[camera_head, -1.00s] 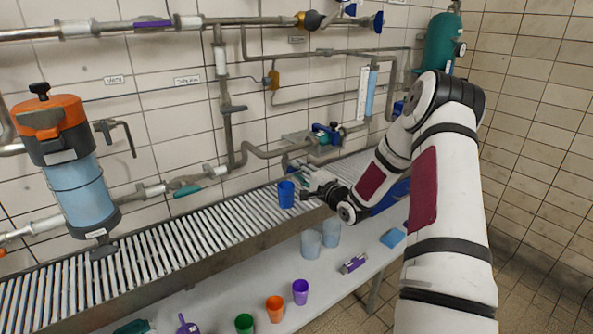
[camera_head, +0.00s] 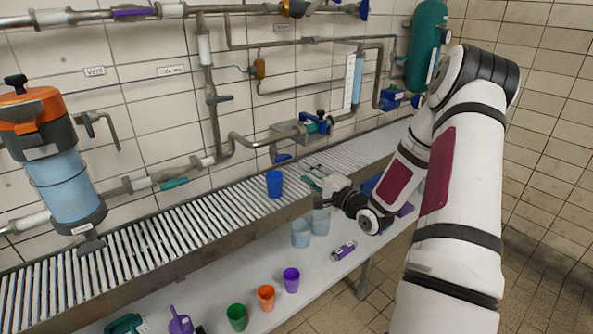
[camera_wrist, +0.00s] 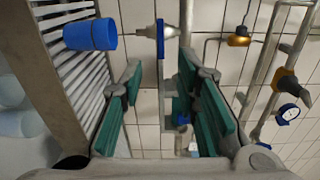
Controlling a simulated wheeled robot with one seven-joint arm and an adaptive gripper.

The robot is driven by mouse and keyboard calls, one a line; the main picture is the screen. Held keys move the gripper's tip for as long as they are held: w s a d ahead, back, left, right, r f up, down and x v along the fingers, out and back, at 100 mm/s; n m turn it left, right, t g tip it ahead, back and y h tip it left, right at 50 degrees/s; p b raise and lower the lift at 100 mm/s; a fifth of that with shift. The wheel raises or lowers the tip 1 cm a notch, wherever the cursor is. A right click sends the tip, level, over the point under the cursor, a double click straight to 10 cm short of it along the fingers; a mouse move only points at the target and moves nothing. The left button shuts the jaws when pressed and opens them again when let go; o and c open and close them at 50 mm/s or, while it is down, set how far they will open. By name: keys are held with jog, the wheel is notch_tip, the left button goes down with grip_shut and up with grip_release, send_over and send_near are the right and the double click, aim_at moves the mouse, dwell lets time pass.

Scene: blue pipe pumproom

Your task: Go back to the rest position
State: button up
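My gripper (camera_head: 312,178) is over the roller conveyor, to the right of the blue cup (camera_head: 275,184). The cup stands upright on the rollers, apart from the fingers. In the wrist view my gripper (camera_wrist: 160,100) has its two teal-padded fingers spread wide with nothing held between them. The blue cup also shows in the wrist view (camera_wrist: 90,34), at upper left, beyond the left finger. My arm comes in from the right of the head view and is bent at the elbow.
The roller conveyor (camera_head: 150,238) runs along the tiled wall with pipes. Below it, a white table (camera_head: 240,278) holds a green cup (camera_head: 236,317), an orange cup (camera_head: 266,297), a purple cup (camera_head: 291,280) and pale blue cups (camera_head: 301,233). A blue-and-teal valve (camera_head: 316,124) sits behind my gripper.

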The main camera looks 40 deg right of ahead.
jog(key=s+a+r+n+g+h+p, duration=0.2)
jog(key=s+a+r+n+g+p, duration=0.15)
jog(key=a+r+n, duration=0.35)
jog(key=s+a+r+n+g+h+p, duration=0.25)
jog(key=a+r+g, duration=0.25)
jog(key=r, duration=0.5)
jog(key=s+a+r+n+g+y+p, duration=0.1)
jog(key=s+a, duration=0.4)
jog(key=s, duration=0.5)
jog(key=s+a+r+n+g+y+p, duration=0.1)
jog(key=s+a+r+n, duration=0.3)
jog(key=s, duration=0.6)
jog(key=s+a+r+n+g+y+p, duration=0.2)
jog(key=s+a, duration=0.5)
jog(key=s, duration=0.4)
jog(key=shift+r+n+g, duration=0.65)
jog(key=shift+r+n, duration=0.1)
jog(key=shift+r, duration=0.05)
jog(key=shift+a, duration=0.1)
